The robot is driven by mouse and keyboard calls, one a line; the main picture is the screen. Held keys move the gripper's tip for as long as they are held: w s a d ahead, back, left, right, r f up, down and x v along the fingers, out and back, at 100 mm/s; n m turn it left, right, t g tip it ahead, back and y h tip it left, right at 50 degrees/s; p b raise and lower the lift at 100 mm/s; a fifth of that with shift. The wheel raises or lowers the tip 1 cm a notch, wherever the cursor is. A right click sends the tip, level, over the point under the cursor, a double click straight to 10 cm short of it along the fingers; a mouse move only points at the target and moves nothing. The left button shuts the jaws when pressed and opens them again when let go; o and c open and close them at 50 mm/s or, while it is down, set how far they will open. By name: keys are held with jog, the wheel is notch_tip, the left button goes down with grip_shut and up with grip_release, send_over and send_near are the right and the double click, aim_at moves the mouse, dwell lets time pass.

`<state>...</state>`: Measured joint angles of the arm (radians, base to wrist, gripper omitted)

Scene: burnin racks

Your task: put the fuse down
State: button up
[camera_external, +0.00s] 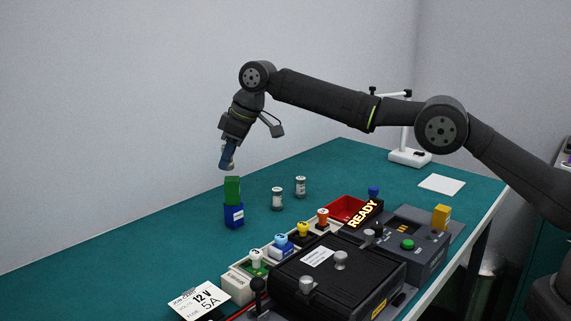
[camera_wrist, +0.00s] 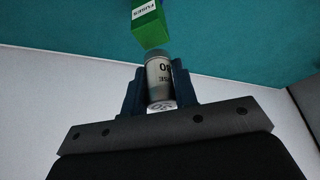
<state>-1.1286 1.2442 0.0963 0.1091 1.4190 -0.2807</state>
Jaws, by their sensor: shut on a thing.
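My gripper (camera_external: 227,160) is shut on a fuse and holds it in the air above the green mat. In the wrist view the fuse (camera_wrist: 159,80) is a small grey cylinder with dark print, between the two blue fingers. In the external view the fingers mostly hide it. A green box (camera_external: 232,190) sits on a blue box (camera_external: 234,215) just below my gripper. The green box also shows in the wrist view (camera_wrist: 148,25) with a label reading FUSES. Two similar grey cylinders, one nearer (camera_external: 277,199) and one farther (camera_external: 300,187), stand upright on the mat to the right.
A row of colour-topped pieces (camera_external: 281,243), a red tray (camera_external: 346,208), a black case (camera_external: 335,275) and a READY sign (camera_external: 363,213) fill the front right. The green mat (camera_external: 130,260) is clear at left.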

jog(key=w+d, duration=0.6)
jog(key=w, duration=0.2)
jog(key=m, duration=0.3)
send_over(318, 186)
jog(key=d, duration=0.1)
notch_tip(318, 186, down, 6)
jog(key=shift+t+h, duration=0.3)
jog(key=shift+t, duration=0.1)
jog(key=f, duration=0.4)
jog(key=shift+s+d+f, duration=0.1)
jog(key=shift+s+d, duration=0.15)
jog(key=shift+s, duration=0.1)
jog(key=shift+f, duration=2.65)
jog(key=shift+f, duration=0.1)
jog(key=o, duration=1)
jog(key=v, duration=1.2)
